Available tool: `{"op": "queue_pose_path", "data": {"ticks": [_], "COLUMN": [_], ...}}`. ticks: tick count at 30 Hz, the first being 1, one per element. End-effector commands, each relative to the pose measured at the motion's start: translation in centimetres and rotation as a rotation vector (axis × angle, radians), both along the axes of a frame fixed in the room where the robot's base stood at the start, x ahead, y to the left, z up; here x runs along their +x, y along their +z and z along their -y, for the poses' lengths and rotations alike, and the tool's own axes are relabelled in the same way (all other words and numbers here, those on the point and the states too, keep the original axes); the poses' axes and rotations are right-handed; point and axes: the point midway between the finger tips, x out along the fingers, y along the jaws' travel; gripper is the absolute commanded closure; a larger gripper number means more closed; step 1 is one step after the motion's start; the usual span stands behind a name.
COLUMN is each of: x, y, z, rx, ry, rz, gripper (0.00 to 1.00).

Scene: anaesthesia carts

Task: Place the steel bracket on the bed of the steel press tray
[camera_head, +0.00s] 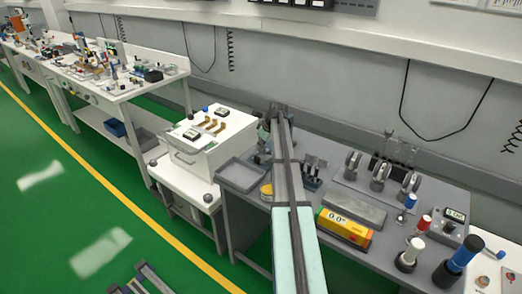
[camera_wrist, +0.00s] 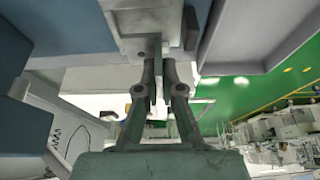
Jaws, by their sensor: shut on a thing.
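My gripper (camera_wrist: 160,70) is shut on a grey metal piece with a round hole, which looks like the steel bracket (camera_wrist: 128,20). The bracket sits at the fingertips, at the top of the wrist view. In the head view my arm reaches away over the grey bench, and the gripper end (camera_head: 277,110) is small and dark there; the bracket cannot be made out. A shallow grey tray (camera_head: 222,181), which looks like the steel press tray, lies at the bench's left end, left of my arm. I cannot tell the height of the bracket above the bench.
A white cart (camera_head: 185,160) with several brass-coloured parts on top stands left of the bench. Right of my arm are a yellow-orange box (camera_head: 344,228), a grey block (camera_head: 353,211), several round grey fixtures (camera_head: 380,175) and a blue-topped cylinder (camera_head: 462,255). A yellow disc (camera_head: 266,190) lies beside my arm.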

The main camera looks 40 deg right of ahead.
Motion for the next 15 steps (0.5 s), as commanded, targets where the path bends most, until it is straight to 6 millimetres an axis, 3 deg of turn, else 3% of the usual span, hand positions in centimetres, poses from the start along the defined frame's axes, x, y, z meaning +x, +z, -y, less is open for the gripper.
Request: {"op": "queue_pose_path", "data": {"ticks": [5, 15], "x": [0.1, 0.1], "y": [-0.3, -3.5], "z": [0.5, 0.4], "rx": [0.000, 0.001], "ry": [-0.001, -0.001], "rz": [0.000, 0.000], "gripper": [1.00, 1.00]}}
